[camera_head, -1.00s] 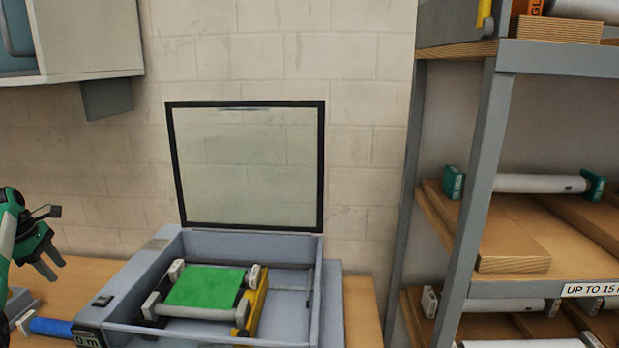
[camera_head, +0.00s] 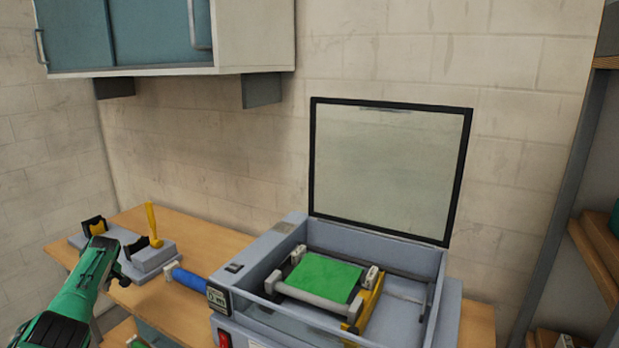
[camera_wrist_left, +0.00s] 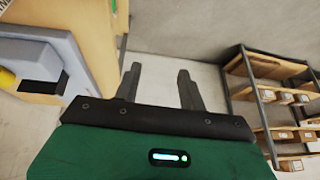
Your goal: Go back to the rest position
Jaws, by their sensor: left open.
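My left gripper (camera_wrist_left: 158,82) is open and empty in the left wrist view, with bare floor and wall beyond its fingers. In the head view my green left arm comes in at the lower left; its fingers are not clearly visible there. The laminator (camera_head: 232,302) stands on the bench with its framed clear lid (camera_head: 385,170) raised. Inside it a green sheet (camera_head: 325,277) lies over white rollers, beside a yellow part (camera_head: 368,303). My right gripper is not in view.
A grey holder (camera_head: 150,262) with black cradles and an upright yellow piece (camera_head: 151,222) stands on the bench (camera_head: 215,245), close to my left arm. A wall cabinet (camera_head: 140,35) hangs above. Shelving stands at the right and in the left wrist view (camera_wrist_left: 262,95).

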